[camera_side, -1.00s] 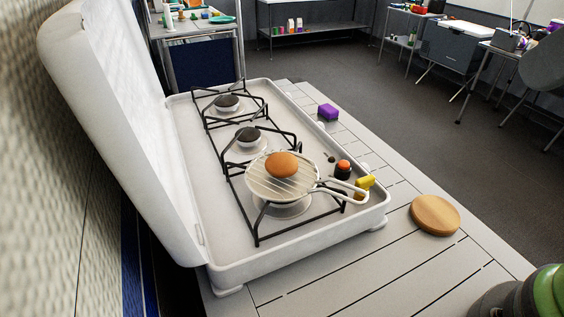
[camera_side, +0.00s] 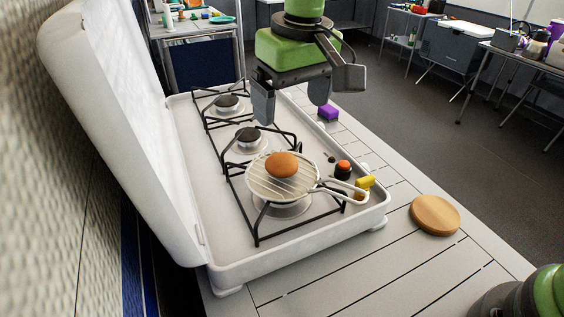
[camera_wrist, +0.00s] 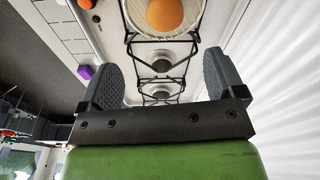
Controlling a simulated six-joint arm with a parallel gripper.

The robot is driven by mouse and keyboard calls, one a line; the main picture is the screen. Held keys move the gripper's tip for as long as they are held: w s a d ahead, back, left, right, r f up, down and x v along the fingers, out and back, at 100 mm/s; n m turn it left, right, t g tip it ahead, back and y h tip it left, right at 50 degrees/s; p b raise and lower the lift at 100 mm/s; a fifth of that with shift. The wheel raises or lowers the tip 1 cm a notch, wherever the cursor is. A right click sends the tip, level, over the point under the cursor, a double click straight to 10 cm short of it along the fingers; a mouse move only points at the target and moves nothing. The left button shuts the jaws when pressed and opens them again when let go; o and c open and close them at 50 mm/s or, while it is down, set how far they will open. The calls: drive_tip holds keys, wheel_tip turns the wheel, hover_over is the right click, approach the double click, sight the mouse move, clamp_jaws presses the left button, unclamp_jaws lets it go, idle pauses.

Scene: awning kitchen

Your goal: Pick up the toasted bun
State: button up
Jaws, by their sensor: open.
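The toasted bun (camera_side: 282,165) is round and orange-brown. It rests on a round wire toasting rack (camera_side: 262,188) with a handle, over the nearest burner of the white camp stove. My gripper (camera_side: 292,108) is open and empty, above and behind the bun in the side view, with its fingers pointing down. In the wrist view the bun (camera_wrist: 164,14) lies at the top edge, partly cut off, beyond the two spread fingers (camera_wrist: 160,80).
The stove's white lid (camera_side: 120,110) stands open on the left. Black pot supports (camera_side: 258,238) surround the burners. A purple block (camera_side: 328,112), an orange-topped knob (camera_side: 343,168) and a yellow piece (camera_side: 365,182) are along the right side. A round wooden board (camera_side: 435,215) lies on the slatted table.

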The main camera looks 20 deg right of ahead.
hover_over(282, 158)
drive_tip(key=f, duration=0.5)
drive_tip(key=shift+s+d+f, duration=0.15)
drive_tip(key=shift+d, duration=0.1)
drive_tip(key=shift+a+f, duration=0.15)
drive_tip(key=shift+f, duration=1.2)
drive_tip(key=shift+a+f, duration=0.1)
drive_tip(key=shift+f, duration=1.2)
drive_tip(key=c, duration=1)
